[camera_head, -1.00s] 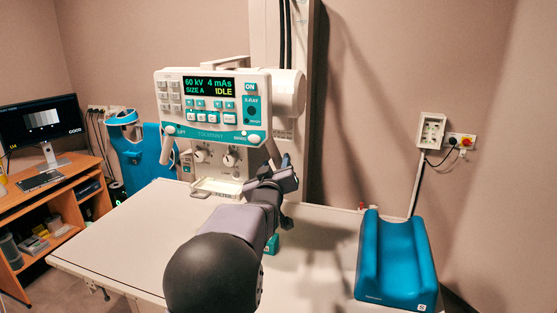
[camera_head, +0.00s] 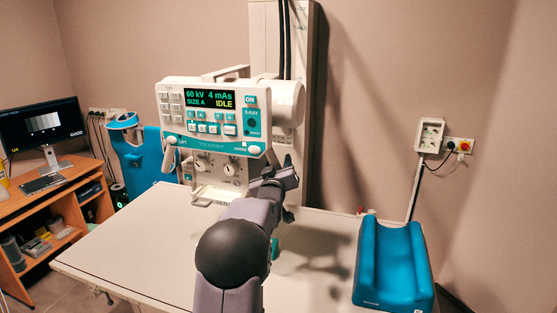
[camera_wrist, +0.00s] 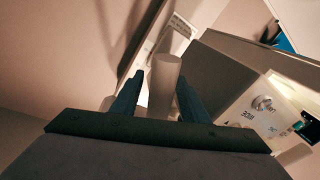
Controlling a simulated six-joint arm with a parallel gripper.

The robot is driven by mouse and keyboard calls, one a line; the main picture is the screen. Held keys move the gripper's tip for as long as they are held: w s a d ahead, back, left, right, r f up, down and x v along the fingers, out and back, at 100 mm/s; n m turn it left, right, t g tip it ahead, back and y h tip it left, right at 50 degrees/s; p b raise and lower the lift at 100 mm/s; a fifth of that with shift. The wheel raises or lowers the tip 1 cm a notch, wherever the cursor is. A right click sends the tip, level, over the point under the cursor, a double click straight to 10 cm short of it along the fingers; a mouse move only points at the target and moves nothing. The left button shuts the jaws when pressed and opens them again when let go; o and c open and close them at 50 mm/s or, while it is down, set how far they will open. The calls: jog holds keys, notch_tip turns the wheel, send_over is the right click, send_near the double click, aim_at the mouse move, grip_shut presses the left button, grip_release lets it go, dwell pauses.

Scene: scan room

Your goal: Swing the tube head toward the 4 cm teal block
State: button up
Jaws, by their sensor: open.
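The tube head (camera_head: 212,118) is a white and teal console with a lit display reading IDLE, mounted on a column in the head view. A handle hangs from its left side; its right handle is mostly hidden by my gripper. My gripper (camera_head: 279,170) is at the tube head's lower right corner. In the wrist view, its open jaws (camera_wrist: 160,80) stand on either side of a grey cylindrical bar (camera_wrist: 166,88), apparently the handle, with no clear contact. A teal block (camera_head: 274,248) on the table shows only as a sliver behind my arm; its size cannot be told.
The white table (camera_head: 135,245) is largely clear on the left. A blue grooved cushion (camera_head: 393,265) lies at its right. The column (camera_head: 265,40) stands behind the tube head. A desk with a monitor (camera_head: 40,125) is at far left, and a wall box (camera_head: 430,134) at right.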

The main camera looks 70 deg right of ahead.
jog(key=shift+d, duration=0.35)
grip_shut()
jog(key=w+f+m+b, duration=0.2)
jog(key=w+f+b, duration=0.1)
jog(key=b, duration=0.3)
jog(key=shift+w, duration=0.25)
grip_release()
